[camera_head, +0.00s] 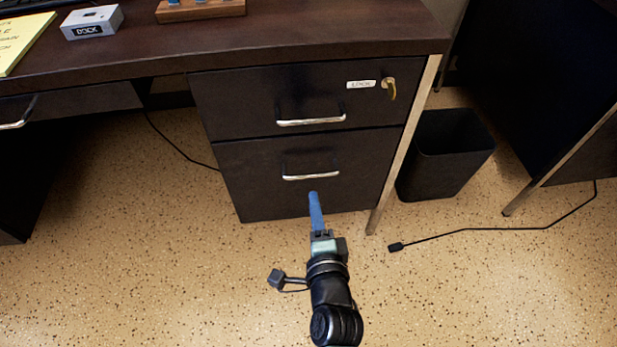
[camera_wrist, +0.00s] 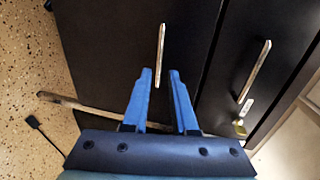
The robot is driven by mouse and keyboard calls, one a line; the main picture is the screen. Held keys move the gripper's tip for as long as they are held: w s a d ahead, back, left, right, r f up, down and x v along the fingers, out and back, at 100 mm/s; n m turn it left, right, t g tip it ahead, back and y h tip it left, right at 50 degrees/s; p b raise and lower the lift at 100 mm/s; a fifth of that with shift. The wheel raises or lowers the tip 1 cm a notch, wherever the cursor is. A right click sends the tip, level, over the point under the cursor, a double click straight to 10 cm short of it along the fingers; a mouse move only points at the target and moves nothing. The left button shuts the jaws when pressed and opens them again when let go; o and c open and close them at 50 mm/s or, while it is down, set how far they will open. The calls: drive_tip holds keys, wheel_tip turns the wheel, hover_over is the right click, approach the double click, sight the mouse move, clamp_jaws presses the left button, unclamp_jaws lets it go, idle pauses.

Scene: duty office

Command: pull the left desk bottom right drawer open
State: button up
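The bottom right drawer (camera_head: 262,187) of the desk has a dark front and a silver bar handle (camera_head: 311,177). The drawer looks shut, flush with the drawer above it. In the wrist view, the bottom handle (camera_wrist: 161,56) lies ahead of the fingertips, in line with the gap between them. My gripper (camera_head: 315,198) is in front of the drawer, just below the handle in the head view. In the wrist view, the blue fingers of my gripper (camera_wrist: 160,72) are apart with nothing between them. They appear clear of the handle.
The upper drawer (camera_head: 240,102) has its own handle (camera_head: 311,122) and a key (camera_head: 389,88) in its lock. A metal desk leg (camera_head: 405,150) stands right of the drawers. A black bin (camera_head: 444,155) and a cable (camera_head: 480,230) are farther right. The speckled floor (camera_head: 180,280) in front is open.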

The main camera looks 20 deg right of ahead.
sight(309, 177)
drive_tip(key=b+x, duration=0.2)
drive_tip(key=x, duration=0.8)
drive_tip(key=shift+b, duration=0.4)
drive_tip(key=shift+s, duration=0.1)
drive_tip(key=shift+c, duration=0.3)
clamp_jaws()
idle(0.5)
